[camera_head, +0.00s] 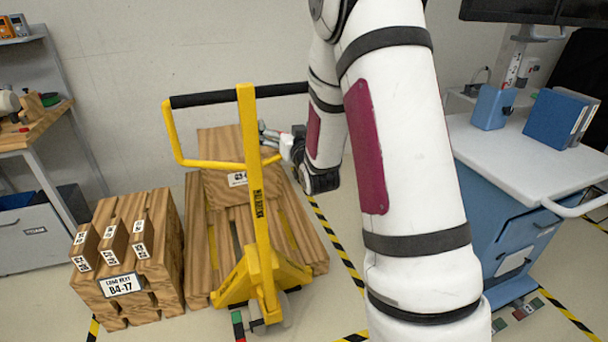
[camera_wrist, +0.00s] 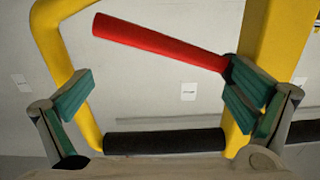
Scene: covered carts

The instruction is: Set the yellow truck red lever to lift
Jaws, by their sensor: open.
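The yellow truck (camera_head: 257,200) stands in the head view, with its upright mast and a looped handle with a black grip bar (camera_head: 235,96). The red lever (camera_wrist: 160,45) shows in the wrist view. It slants from a free end at upper left down to a dark joint at the yellow post (camera_wrist: 270,45). I cannot make out the lever in the head view. My gripper (camera_wrist: 160,92) is open, its green-padded fingers spread wide. The right pad overlaps the lever's base in the picture; contact is unclear. In the head view, my gripper (camera_head: 275,137) is beside the mast, partly hidden by my arm.
A wooden pallet (camera_head: 196,240) and wooden crate (camera_head: 232,183) are at the truck. Another crate (camera_head: 125,275) with small boxes stands left. A blue cart (camera_head: 505,225) with a pale top stands right. The black grip bar (camera_wrist: 165,142) crosses the lower wrist view.

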